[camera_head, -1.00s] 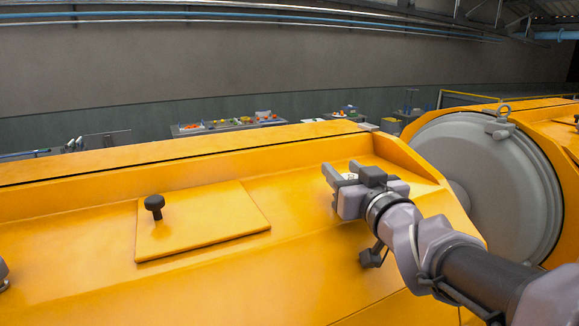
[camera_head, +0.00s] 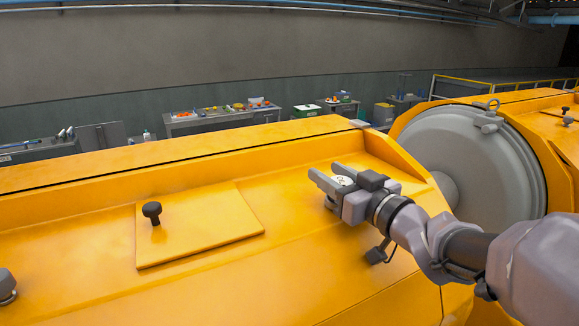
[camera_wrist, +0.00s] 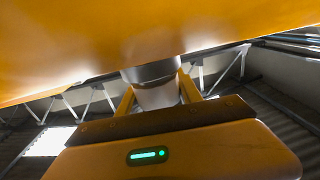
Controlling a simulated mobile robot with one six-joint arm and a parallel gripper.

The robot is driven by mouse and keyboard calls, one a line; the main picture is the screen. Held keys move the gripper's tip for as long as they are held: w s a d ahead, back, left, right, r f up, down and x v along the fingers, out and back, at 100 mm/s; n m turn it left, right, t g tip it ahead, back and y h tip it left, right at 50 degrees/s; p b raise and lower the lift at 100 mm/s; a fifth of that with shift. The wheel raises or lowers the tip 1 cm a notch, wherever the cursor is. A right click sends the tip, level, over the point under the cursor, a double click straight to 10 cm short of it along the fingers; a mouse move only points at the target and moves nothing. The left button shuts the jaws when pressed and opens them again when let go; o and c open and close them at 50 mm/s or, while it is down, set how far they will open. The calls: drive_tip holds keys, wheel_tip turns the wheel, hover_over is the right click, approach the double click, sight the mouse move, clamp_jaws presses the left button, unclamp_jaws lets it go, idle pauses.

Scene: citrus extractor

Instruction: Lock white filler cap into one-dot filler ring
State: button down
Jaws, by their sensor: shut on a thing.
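My gripper (camera_head: 328,174) is shut on the white filler cap (camera_head: 343,181), whose pale top with a small dark mark shows between the fingers in the head view. It is over the sloped orange cover near its right end. In the wrist view my gripper's two yellow fingers (camera_wrist: 157,88) stand either side of a pale grey-white cylinder (camera_wrist: 157,97). A lighter band at its upper end meets or overlaps the orange surface. I cannot tell whether they touch. No filler ring with one dot can be made out, and the spot under the gripper is hidden.
A square orange hatch plate (camera_head: 195,228) with a black knob (camera_head: 152,210) lies left of my gripper. A grey fitting (camera_head: 7,288) is at the left edge. A large grey round drum end (camera_head: 485,165) stands to the right. Tables with goods (camera_head: 222,118) are behind.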

drive_tip(key=shift+n+y, duration=0.3)
drive_tip(key=shift+y, duration=0.2)
drive_tip(key=shift+r+g+p, duration=0.1)
drive_tip(key=shift+g+p, duration=0.3)
drive_tip(key=shift+s+a+n+g+y+p, duration=0.15)
drive_tip(key=shift+n+g+y+p, duration=0.25)
drive_tip(key=shift+y, duration=0.25)
drive_tip(key=shift+a+n+g+y+p, duration=0.15)
drive_tip(key=shift+n+g+y, duration=0.15)
drive_tip(key=shift+n+y, duration=0.3)
drive_tip(key=shift+n+g+y+p, duration=0.3)
drive_tip(key=shift+y+p, duration=0.05)
drive_tip(key=shift+p, duration=0.15)
drive_tip(key=c, duration=0.8)
unclamp_jaws()
drive_tip(key=shift+y, duration=0.3)
drive_tip(key=shift+o, duration=0.4)
drive_tip(key=shift+s+a, duration=0.1)
drive_tip(key=shift+s, duration=0.05)
